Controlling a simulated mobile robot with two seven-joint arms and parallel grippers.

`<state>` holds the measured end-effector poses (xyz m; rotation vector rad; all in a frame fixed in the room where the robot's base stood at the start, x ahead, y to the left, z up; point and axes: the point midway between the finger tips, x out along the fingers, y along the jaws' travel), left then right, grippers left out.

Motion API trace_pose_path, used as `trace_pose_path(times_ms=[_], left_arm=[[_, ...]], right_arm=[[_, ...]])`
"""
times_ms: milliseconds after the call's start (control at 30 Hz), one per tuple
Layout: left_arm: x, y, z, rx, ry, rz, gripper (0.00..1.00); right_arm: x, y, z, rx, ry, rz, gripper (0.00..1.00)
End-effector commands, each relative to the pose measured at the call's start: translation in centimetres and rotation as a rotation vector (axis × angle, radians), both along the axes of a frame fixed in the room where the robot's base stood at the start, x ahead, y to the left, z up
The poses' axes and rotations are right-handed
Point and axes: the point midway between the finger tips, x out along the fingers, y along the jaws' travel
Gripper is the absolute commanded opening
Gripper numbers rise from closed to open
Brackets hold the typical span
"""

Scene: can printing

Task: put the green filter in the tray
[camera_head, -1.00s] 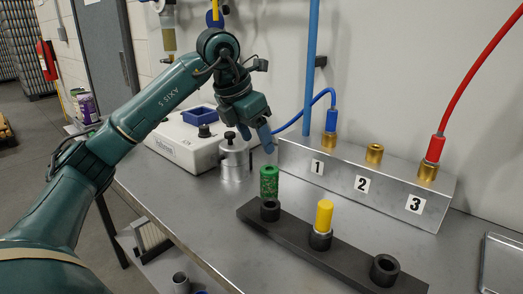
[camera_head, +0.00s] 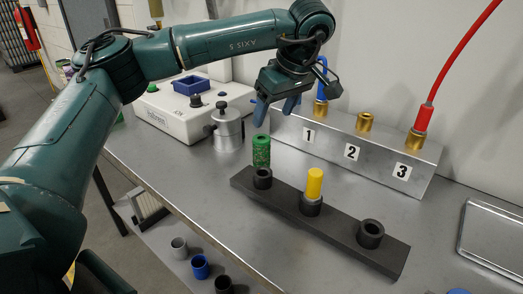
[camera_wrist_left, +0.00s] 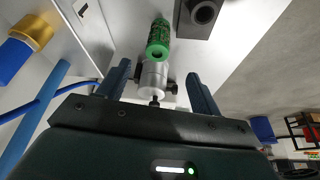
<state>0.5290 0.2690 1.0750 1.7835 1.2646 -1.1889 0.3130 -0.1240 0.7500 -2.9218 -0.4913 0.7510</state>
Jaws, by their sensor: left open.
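In the left wrist view the green filter (camera_wrist_left: 158,37) shows beyond the gap between the two open fingers (camera_wrist_left: 160,88). A metal tray (camera_head: 492,240) lies at the right edge of the table, partly cut off. My right gripper is not in view.
A yellow filter (camera_head: 314,184) stands in the rack's middle holder; the right holder (camera_head: 370,233) is empty. A metal block (camera_head: 375,150) numbered 1 to 3 with brass fittings stands behind. A silver canister (camera_head: 227,129) and a white device (camera_head: 172,114) are left.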

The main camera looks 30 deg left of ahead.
Motion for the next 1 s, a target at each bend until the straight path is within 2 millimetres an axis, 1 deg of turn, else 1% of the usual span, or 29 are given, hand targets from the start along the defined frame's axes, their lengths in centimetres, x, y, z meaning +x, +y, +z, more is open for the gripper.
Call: trace_pose_path(times_ms=[200,300,400,567,833,900,1000], left_arm=[[0.4,1.5,-3.9,0.001,0.005,0.001,0.65],[0.7,2.2,-5.4,0.000,0.004,0.002,0.65],[0.8,2.5,-6.4,-0.001,0.003,0.000,0.65],[1.0,2.9,-7.3,-0.001,0.003,0.001,0.65],[1.8,4.3,-10.8,-0.001,0.003,0.002,0.65],[1.9,4.5,-11.4,-0.002,0.002,0.003,0.65],[1.9,4.6,-11.7,-0.002,0.001,0.002,0.65]], right_arm=[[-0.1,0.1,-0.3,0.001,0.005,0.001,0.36],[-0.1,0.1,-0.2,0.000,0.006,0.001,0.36],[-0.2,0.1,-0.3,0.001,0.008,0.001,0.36],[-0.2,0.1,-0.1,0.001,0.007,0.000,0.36],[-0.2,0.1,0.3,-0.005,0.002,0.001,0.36],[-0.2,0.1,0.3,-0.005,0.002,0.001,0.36],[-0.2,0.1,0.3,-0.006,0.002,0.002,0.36]])
